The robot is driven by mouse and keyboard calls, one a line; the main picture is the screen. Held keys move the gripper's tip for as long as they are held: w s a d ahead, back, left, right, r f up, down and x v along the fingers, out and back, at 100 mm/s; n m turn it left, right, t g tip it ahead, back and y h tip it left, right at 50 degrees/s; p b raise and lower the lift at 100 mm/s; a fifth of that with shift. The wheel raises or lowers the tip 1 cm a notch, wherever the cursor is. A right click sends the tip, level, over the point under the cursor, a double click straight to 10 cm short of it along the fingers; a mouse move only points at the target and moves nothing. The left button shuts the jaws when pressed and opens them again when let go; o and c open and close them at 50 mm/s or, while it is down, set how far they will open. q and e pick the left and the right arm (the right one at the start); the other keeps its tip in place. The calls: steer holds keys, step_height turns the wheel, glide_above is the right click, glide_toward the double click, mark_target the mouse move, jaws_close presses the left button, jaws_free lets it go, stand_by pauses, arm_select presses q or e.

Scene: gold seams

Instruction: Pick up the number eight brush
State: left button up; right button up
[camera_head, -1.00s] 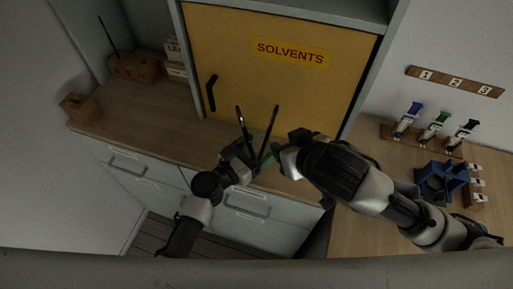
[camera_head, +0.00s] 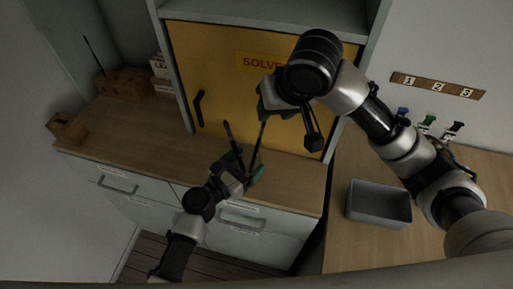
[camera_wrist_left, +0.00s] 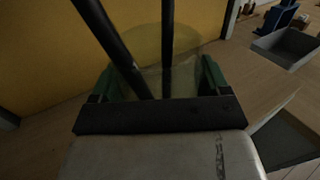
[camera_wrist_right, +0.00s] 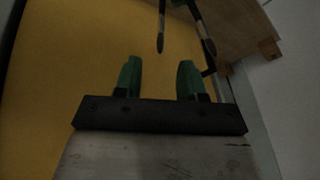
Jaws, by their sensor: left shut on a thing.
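My left gripper (camera_head: 245,172) is shut on a clear jar (camera_wrist_left: 167,45), held between its green fingers above the counter. Two dark brushes (camera_head: 256,148) (camera_head: 231,139) stand up out of the jar and lean apart. Their numbers cannot be read, so I cannot tell which is the number eight. My right gripper (camera_wrist_right: 160,78) is open and empty, its green fingertips apart. In the head view the right gripper is above and right of the brushes.
The yellow solvents cabinet door (camera_head: 225,90) is closed behind the grippers. A wooden counter (camera_head: 130,140) holds wooden blocks (camera_head: 122,83) at left.

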mark_target(262, 126)
steer(key=x, duration=0.9)
steer(key=shift+f, duration=0.1)
steer(key=shift+c, duration=0.5)
jaws_close()
